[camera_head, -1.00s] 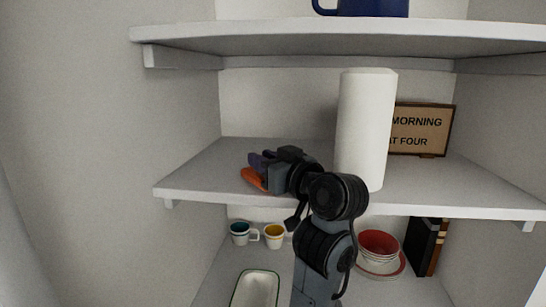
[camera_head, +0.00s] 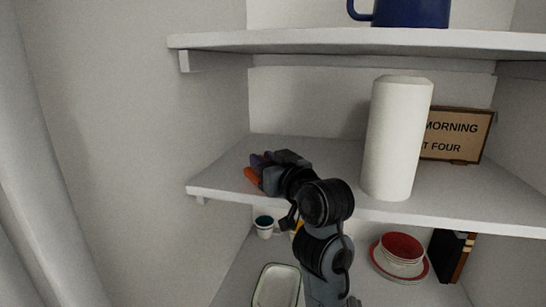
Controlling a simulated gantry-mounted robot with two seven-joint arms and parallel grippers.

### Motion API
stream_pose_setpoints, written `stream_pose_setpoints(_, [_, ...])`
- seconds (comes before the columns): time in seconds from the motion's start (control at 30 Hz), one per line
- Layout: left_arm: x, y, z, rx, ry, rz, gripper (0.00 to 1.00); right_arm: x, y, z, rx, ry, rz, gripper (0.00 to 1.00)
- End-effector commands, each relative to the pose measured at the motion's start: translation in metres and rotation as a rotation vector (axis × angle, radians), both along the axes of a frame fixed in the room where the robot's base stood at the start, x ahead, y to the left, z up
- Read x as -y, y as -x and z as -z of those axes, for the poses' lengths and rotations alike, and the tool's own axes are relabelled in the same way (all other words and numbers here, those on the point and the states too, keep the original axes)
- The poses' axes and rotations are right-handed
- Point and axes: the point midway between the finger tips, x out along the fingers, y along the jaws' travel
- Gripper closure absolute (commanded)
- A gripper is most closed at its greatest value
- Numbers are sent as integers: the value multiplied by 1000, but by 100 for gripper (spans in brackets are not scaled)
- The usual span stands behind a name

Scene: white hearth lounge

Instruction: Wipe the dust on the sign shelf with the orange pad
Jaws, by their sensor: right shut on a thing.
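The sign shelf (camera_head: 330,200) is the middle white shelf. A framed sign (camera_head: 456,134) stands at its back right, its left part hidden by a white cylinder. My right gripper (camera_head: 258,170) is over the left end of this shelf, coming from below and in front. It is shut on the orange pad (camera_head: 252,175), which shows as a small orange piece at the fingers, with purple beside it. Most of the pad is hidden by the gripper. I cannot make out any dust. My left gripper is not in view.
The tall white cylinder (camera_head: 395,140) stands on the shelf right of my arm. A blue mug (camera_head: 411,12) is on the upper shelf. Below are a teal-lined cup (camera_head: 264,227), a white tray (camera_head: 277,287), red bowls (camera_head: 402,248) and dark books (camera_head: 452,256). The left wall is close.

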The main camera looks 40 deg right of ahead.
Motion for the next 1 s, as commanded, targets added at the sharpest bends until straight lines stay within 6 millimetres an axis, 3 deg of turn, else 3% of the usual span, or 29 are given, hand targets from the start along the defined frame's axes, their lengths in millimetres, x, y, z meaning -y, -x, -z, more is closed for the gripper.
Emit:
stream_pose_setpoints(0.6, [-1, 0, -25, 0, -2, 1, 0, -19, -31, -3, 0, 1, 0, 97])
stream_pose_setpoints(1.0, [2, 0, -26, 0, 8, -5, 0, -20, -34, -3, 4, 1, 1, 97])
